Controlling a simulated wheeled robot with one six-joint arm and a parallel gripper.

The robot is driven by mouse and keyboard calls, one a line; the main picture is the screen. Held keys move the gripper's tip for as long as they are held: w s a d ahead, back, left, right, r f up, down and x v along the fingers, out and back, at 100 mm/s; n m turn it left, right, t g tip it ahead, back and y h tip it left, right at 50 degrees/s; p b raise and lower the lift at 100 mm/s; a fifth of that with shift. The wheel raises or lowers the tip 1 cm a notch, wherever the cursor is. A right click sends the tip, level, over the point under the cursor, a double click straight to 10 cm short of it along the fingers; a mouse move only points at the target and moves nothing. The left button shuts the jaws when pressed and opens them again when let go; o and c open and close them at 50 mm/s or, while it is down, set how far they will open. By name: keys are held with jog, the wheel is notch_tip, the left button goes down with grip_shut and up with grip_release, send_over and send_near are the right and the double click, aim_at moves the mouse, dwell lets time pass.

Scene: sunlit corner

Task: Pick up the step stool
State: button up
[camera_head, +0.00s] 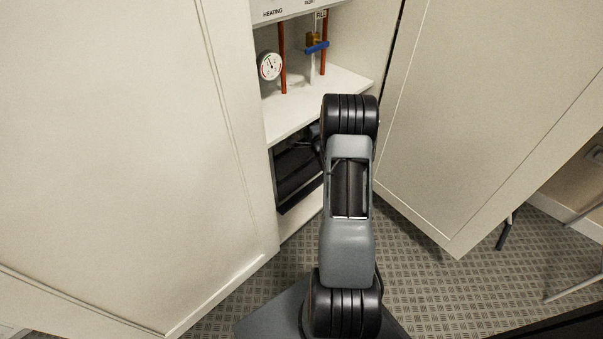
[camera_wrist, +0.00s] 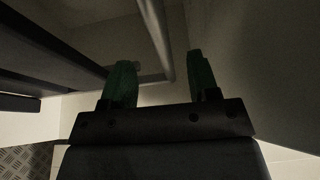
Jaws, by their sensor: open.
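The step stool seems to be the black object (camera_head: 297,175) in the low compartment of the cupboard, partly hidden by my arm in the head view. In the wrist view, dark flat treads (camera_wrist: 45,45) fill the upper left. A grey metal tube (camera_wrist: 155,35) comes down from the top, probably part of the stool's frame. My gripper (camera_wrist: 161,80) is open, with its two green fingers apart. The tube's lower end appears between the fingertips, just beyond them. I cannot tell whether it touches them. My arm hides the gripper in the head view.
A white shelf (camera_head: 310,105) is above the compartment, with a pressure gauge (camera_head: 270,66) and copper pipes (camera_head: 283,60). Open cupboard doors flank my arm, left (camera_head: 110,140) and right (camera_head: 480,110). Patterned floor (camera_head: 420,275) shows between them. Chair-like legs (camera_head: 507,230) stand at the right.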

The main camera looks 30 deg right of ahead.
jog(key=shift+b+x, duration=1.05)
jog(key=shift+x, duration=2.45)
grip_shut()
jog(key=shift+w+d+r, duration=0.1)
jog(key=shift+r, duration=0.25)
